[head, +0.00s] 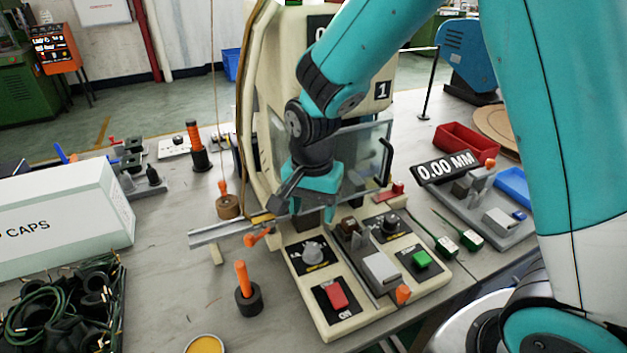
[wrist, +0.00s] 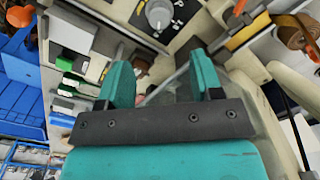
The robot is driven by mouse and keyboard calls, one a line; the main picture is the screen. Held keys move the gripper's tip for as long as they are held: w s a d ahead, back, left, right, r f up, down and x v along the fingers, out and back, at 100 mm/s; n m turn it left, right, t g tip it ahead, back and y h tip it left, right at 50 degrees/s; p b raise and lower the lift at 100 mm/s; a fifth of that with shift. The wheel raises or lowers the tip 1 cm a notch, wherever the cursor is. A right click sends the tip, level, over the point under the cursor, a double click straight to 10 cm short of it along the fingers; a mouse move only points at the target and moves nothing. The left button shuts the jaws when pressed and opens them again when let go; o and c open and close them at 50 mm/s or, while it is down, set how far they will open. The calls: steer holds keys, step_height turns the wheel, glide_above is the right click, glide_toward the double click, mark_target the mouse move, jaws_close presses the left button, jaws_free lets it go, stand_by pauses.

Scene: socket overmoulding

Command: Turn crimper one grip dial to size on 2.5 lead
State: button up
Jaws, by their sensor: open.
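Crimper one (head: 383,92) is a cream machine marked 1, with a control base in front. A grey dial (head: 313,251) sits on a black plate at the left of the base. A black dial (head: 390,224) sits further back to the right. I cannot read which is the grip dial. My gripper (head: 303,212) is above and behind the grey dial, apart from it and empty. In the wrist view its two teal fingers (wrist: 163,68) stand apart, with the grey dial (wrist: 159,13) beyond them at the top. The 2.5 lead cannot be told apart.
A red switch (head: 336,296) and a green button (head: 421,259) flank a grey block (head: 381,270). An orange-handled tool (head: 242,280) stands left of the base. A gauge reading 0.00 MM (head: 446,168) is at right. A white box (head: 65,220) and cables (head: 70,310) fill the left.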

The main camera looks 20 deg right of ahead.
step_height(320, 180, up, 6)
stand_by(0.6)
